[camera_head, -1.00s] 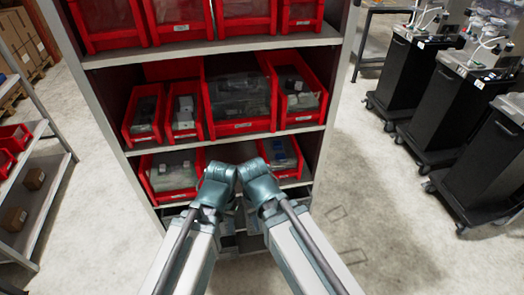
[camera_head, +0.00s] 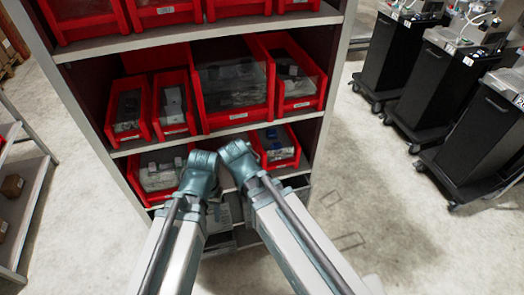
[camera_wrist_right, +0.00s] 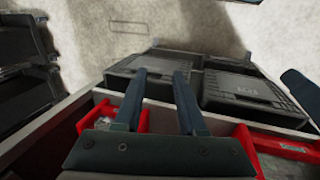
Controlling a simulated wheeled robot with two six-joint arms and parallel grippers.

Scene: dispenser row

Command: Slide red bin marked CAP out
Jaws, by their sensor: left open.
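Red bins with small white labels fill the shelf rack in the head view. The marking CAP cannot be read on any label, so I cannot tell which bin bears it. The middle row has a narrow bin (camera_head: 127,137), a second narrow bin (camera_head: 176,130), a wide bin (camera_head: 238,119) and a right bin (camera_head: 303,106). The lower row shows a left bin (camera_head: 160,196) and a right bin (camera_head: 283,164), with my arms across the space between. My left gripper (camera_head: 218,212) is open, mostly hidden behind its arm. My right gripper (camera_wrist_right: 160,75) has its fingers apart, nothing between them, above the shelf edge.
Larger red bins (camera_head: 167,15) stand on the top shelf. Dark lidded crates (camera_wrist_right: 243,92) lie low in the rack. Black carts (camera_head: 430,85) stand at the right, another rack (camera_head: 27,190) at the left. The floor (camera_head: 370,200) between rack and carts is clear.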

